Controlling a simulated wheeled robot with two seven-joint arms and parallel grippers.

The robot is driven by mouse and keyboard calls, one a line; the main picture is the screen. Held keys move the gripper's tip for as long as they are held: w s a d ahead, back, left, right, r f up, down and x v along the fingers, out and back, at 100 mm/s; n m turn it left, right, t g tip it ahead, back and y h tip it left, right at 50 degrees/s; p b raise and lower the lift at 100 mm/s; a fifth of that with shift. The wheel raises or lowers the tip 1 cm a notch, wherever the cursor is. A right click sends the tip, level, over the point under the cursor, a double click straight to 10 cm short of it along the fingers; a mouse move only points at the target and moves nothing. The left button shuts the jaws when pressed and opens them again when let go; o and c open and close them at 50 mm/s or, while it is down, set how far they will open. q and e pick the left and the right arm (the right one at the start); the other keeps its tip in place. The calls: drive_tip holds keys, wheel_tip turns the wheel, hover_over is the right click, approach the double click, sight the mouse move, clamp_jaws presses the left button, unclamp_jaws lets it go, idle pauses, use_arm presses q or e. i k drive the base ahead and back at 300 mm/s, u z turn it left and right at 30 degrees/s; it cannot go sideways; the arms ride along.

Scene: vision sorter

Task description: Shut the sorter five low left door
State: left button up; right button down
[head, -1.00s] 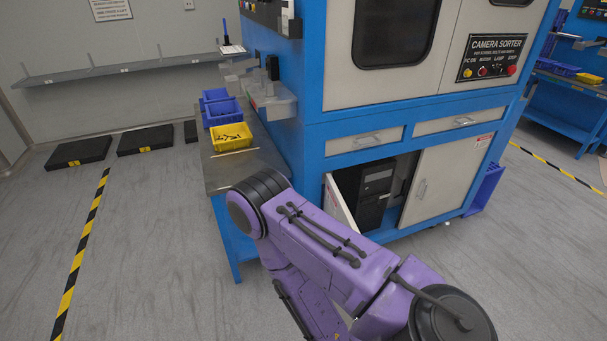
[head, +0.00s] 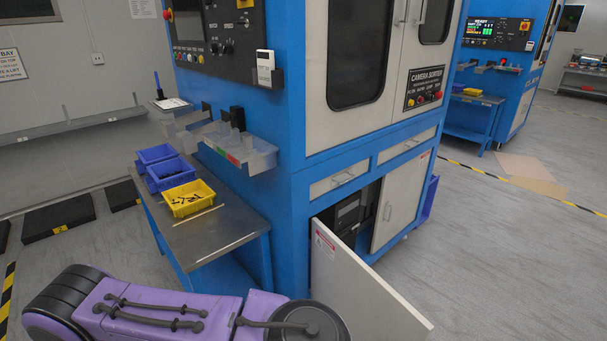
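The low left door (head: 362,294) of the blue camera sorter (head: 284,202) stands wide open, swung out toward me. Its white panel carries a small warning label near the hinge edge. Behind it, the lower cabinet opening shows a black computer case (head: 347,214). The low right door (head: 402,200) looks shut. A purple arm of mine crosses the bottom left of the view, and its rounded dark joint is left of the open door. Neither gripper shows in the view.
A metal side table (head: 228,228) holds a yellow bin (head: 188,197) with dark parts and blue bins (head: 168,172). Clear trays (head: 240,150) jut from the sorter's left side. Another blue machine (head: 498,60) stands at the back right. The floor right of the door is clear.

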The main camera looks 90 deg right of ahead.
sight(371, 310)
drive_tip(key=i, duration=0.85)
drive_tip(key=z, duration=3.45)
